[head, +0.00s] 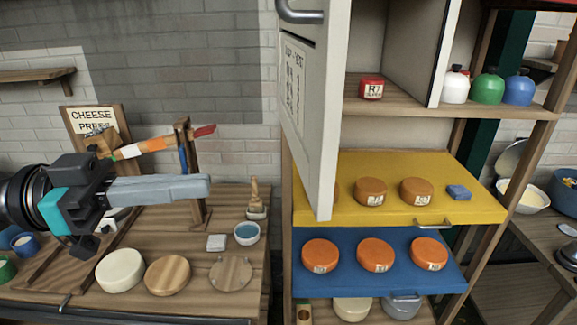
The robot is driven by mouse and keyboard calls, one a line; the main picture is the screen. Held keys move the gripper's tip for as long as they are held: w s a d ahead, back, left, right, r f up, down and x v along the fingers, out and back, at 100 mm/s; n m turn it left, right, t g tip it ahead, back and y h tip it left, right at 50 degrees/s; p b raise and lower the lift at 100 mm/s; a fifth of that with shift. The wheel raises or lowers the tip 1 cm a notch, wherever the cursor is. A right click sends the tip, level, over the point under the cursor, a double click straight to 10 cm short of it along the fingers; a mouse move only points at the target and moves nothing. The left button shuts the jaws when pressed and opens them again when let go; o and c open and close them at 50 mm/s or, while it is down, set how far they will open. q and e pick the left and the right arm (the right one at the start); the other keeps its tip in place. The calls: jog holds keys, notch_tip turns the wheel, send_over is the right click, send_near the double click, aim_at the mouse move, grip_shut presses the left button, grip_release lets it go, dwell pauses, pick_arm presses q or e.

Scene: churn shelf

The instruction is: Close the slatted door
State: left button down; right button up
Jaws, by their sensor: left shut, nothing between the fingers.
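A white door (318,150) stands open on the shelf unit, swung out toward me, and I see it at a steep angle. A metal handle (302,14) is at its top, and a paper with writing (293,88) is on its face. I cannot make out slats. The compartment behind it is open. My left gripper (207,186) is shut and empty, pointing right. It is left of the door and apart from it, above the wooden table. My right gripper is not in view.
Yellow (470,208) and blue (350,285) shelf boards hold orange cheese wheels. A red box (371,88) and several bottles (487,88) stand higher up. A wooden press (190,170), a bowl (246,233) and round pieces are on the table (215,306).

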aim_at(317, 174)
pick_arm(q)
jog(key=d+p, duration=0.1)
jog(key=d, duration=0.2)
jog(key=w+d+p, duration=0.1)
jog(key=d+p, duration=0.1)
jog(key=d, duration=0.1)
jog(key=d+p, duration=0.2)
jog(key=d, duration=0.1)
jog(key=shift+w+d+r, duration=0.15)
jog(key=shift+w+d, duration=0.2)
jog(key=shift+d, duration=0.05)
jog(key=shift+w+d+p, duration=0.1)
jog(key=shift+d+p, duration=0.2)
jog(key=shift+d, duration=0.3)
